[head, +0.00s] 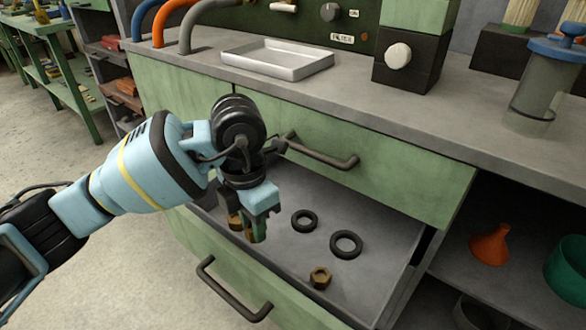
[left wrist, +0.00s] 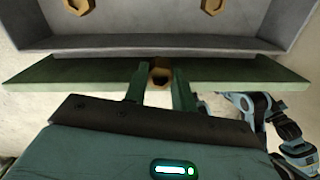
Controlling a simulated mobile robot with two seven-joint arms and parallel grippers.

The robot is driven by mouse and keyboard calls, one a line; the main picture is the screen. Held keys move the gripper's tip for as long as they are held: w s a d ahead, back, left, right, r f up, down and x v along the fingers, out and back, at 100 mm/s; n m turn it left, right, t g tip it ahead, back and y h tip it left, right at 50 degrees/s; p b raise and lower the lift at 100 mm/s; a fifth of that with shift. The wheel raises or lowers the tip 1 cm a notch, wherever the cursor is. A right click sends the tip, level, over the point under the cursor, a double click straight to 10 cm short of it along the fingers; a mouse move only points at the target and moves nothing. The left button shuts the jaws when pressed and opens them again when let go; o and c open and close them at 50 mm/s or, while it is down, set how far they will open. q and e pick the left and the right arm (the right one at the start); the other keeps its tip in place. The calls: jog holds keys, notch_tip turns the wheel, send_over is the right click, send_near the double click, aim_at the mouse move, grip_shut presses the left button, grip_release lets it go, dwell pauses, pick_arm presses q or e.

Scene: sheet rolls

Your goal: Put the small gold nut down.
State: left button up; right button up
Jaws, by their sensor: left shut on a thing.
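My left gripper (head: 256,230) is over the left part of the open drawer (head: 378,282) in the head view, pointing down. It is shut on a small gold nut (left wrist: 160,74), which shows between its two green fingers in the left wrist view. There the nut appears against the green drawer front (left wrist: 70,70). In the head view the fingers partly hide it. Another gold nut (head: 320,277) lies on the drawer floor, right of the gripper. A further gold nut (head: 235,222) shows just left of the fingers, partly hidden. My right gripper is not seen.
Two black rings (head: 304,220) (head: 346,244) lie in the drawer. The grey worktop (head: 400,130) above carries a metal tray (head: 278,60). A closed drawer's handle (head: 322,154) juts out near the gripper. An orange funnel (head: 490,245) sits on a shelf at right.

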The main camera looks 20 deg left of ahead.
pick_arm(q)
jog(key=s+m, duration=0.1)
jog(key=m, duration=0.3)
jog(key=s+m, duration=0.2)
jog(key=m, duration=0.1)
jog(key=s+m, duration=0.1)
jog(key=m, duration=0.3)
jog(key=shift+s+a+m, duration=0.2)
jog(key=shift+a+m, duration=0.1)
jog(key=shift+a, duration=0.05)
jog(key=m, duration=0.1)
jog(key=s+m, duration=0.1)
jog(key=m, duration=0.2)
jog(key=shift+s+a, duration=0.2)
jog(key=shift+s, duration=0.1)
jog(key=s+m, duration=0.2)
jog(key=m, duration=0.2)
jog(key=s+a+m, duration=0.1)
jog(key=m, duration=0.4)
jog(key=s+m+b, duration=0.1)
jog(key=s+m, duration=0.1)
jog(key=m, duration=0.3)
jog(key=shift+s+a+f, duration=0.15)
jog(key=shift+s+f, duration=0.1)
jog(key=shift+s, duration=0.05)
